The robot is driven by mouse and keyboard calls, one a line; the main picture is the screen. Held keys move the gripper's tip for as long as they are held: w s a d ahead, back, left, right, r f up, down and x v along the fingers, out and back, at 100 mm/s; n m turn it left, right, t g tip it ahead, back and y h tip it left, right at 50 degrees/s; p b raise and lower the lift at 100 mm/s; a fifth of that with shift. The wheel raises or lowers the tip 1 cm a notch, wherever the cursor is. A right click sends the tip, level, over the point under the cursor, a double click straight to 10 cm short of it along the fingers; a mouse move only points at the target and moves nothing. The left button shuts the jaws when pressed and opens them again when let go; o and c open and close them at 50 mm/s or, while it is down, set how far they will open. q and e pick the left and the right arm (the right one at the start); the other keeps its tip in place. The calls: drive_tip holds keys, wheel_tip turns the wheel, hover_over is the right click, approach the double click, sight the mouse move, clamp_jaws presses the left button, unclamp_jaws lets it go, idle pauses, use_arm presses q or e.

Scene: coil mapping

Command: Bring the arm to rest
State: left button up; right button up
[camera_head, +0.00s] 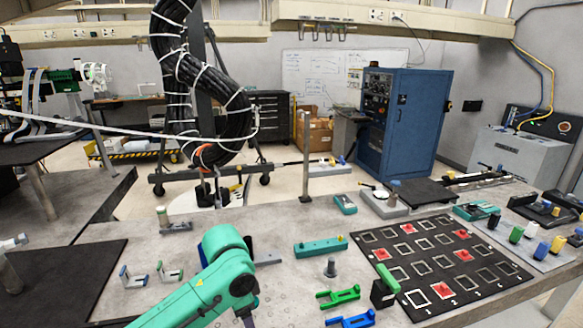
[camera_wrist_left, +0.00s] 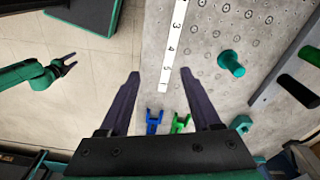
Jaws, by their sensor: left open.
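My left gripper (camera_wrist_left: 175,90) shows in the left wrist view. Its two dark fingers stand wide apart with nothing between their tips. In the head view a teal link of my left arm (camera_head: 205,290) rises from the bottom edge and bends back down, and its gripper is out of view. My right gripper (camera_wrist_left: 70,62) shows small at the left of the left wrist view, on a teal arm over the floor. Its fingers are apart and nothing shows in them.
A blue bracket (camera_head: 350,321) and a green bracket (camera_head: 338,298) lie on the table's near part. A dark mat (camera_head: 470,287) with marked squares and red pieces lies at the right. A teal box (camera_head: 320,247) and a grey peg (camera_head: 330,267) stand near the middle.

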use_arm(q)
drive_tip(key=s+d+f+n+t+h, duration=0.2)
drive_tip(key=s+f+n+h, duration=0.15)
drive_tip(key=s+f, duration=0.25)
drive_tip(key=s+a+f+n+y, duration=0.1)
drive_tip(key=s+a+f+n, duration=0.15)
drive_tip(key=a, duration=0.25)
drive_tip(key=s+a+f+n+t+y, duration=0.1)
drive_tip(key=s+a+n+y, duration=0.1)
drive_tip(key=s+a, duration=0.25)
drive_tip(key=s+a+f+n+y, duration=0.1)
drive_tip(key=s+a+f+n, duration=0.15)
drive_tip(key=a, duration=0.35)
wheel_tip(320, 180, down, 21)
drive_tip(key=s+g, duration=0.1)
drive_tip(key=s, duration=0.2)
drive_tip(key=s+a+f+g, duration=0.1)
drive_tip(key=s+a+f, duration=0.1)
drive_tip(key=s+f, duration=1.3)
drive_tip(key=shift+s+a+m, duration=0.35)
drive_tip(key=shift+s+a, duration=0.05)
drive_tip(key=shift+s, duration=0.4)
